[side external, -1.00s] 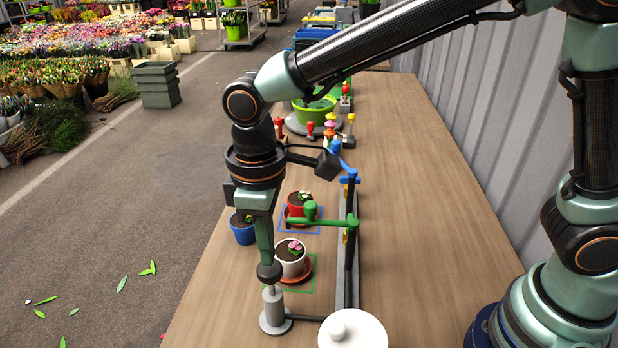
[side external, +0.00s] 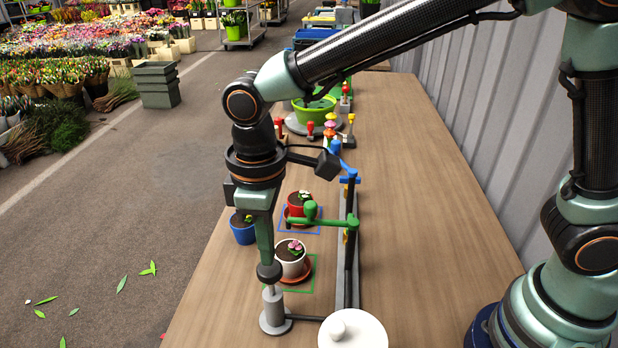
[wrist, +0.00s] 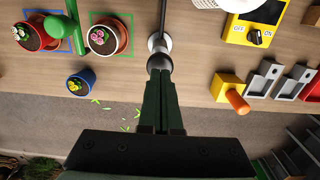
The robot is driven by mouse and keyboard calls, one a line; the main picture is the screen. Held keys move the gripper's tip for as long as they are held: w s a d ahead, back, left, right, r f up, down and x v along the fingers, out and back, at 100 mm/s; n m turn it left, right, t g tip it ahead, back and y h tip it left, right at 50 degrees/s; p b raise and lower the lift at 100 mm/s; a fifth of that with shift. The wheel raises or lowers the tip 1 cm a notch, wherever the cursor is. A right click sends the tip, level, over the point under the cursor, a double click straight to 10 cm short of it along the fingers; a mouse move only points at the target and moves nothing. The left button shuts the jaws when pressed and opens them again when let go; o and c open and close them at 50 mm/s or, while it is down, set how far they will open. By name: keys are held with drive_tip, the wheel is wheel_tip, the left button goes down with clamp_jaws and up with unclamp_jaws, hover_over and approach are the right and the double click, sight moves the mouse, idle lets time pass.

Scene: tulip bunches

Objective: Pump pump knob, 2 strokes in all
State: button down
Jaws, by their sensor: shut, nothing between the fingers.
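The pump has a dark round pump knob (side external: 269,271) on a short rod above a grey cylinder (side external: 273,302) with a round foot, near the table's front edge. My gripper (side external: 266,257) points straight down and is shut and empty. Its fingertips meet the top of the knob, seemingly touching it. In the wrist view the knob (wrist: 159,62) shows just beyond the tips of my shut gripper (wrist: 161,76). The rod is mostly hidden there by the knob.
A white pot (side external: 291,266) with a pink flower stands behind the pump. A green arm (side external: 325,221) reaches out from a dark post above the pots. A white round lid (side external: 352,332) is right of the pump. A yellow switch box (wrist: 256,22) is nearby.

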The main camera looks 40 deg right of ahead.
idle(0.4)
drive_tip(key=shift+f, duration=2.05)
drive_tip(key=shift+r, duration=3.15)
wheel_tip(320, 180, up, 4)
drive_tip(key=shift+f, duration=3.1)
drive_tip(key=shift+f, duration=0.1)
